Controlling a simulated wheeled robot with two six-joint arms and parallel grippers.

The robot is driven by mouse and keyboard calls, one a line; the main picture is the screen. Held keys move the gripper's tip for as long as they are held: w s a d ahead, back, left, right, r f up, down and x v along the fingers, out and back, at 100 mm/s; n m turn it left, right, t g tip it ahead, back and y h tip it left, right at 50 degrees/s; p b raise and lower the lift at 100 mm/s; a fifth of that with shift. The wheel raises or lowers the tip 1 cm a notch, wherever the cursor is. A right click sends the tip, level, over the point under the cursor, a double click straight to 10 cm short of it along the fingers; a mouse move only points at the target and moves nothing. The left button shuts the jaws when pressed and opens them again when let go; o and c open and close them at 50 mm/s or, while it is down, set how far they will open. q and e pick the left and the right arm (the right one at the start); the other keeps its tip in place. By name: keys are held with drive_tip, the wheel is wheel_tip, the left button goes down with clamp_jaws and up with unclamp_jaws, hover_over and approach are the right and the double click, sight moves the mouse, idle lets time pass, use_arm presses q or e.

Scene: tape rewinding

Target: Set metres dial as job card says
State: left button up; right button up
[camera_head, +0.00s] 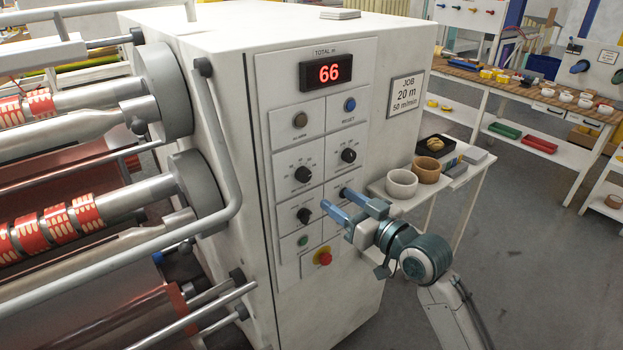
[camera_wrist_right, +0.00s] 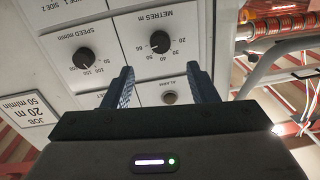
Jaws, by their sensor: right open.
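The metres dial (camera_head: 302,174) is a black knob at the left of the upper dial row on the white panel. In the right wrist view, upside down, the metres dial (camera_wrist_right: 160,42) shows a scale with 20, 30, 40 and 60. Its light pointer mark seems to lie toward the 60 side, but it is small. The job card (camera_head: 405,95) reads 20 m and 50 m/min; it also shows in the wrist view (camera_wrist_right: 22,110). My right gripper (camera_head: 336,199) is open and empty, in front of the lower panel, apart from the metres dial. My left gripper is out of view.
The speed dial (camera_head: 348,155) is right of the metres dial. An alarm lamp (camera_head: 301,119), blue reset button (camera_head: 350,104), lower-left dial (camera_head: 304,215) and red stop button (camera_head: 325,258) share the panel. The display (camera_head: 328,73) reads 66. A bent rail (camera_head: 221,150) stands left of the panel.

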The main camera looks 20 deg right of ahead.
sight(307, 179)
drive_tip(key=p+x, duration=0.3)
drive_tip(key=x, duration=0.6)
drive_tip(key=shift+w+a, duration=0.1)
drive_tip(key=shift+w, duration=0.05)
drive_tip(key=shift+w+a+f, duration=0.1)
drive_tip(key=shift+w+a, duration=0.1)
drive_tip(key=shift+w, duration=0.2)
drive_tip(key=c, duration=1)
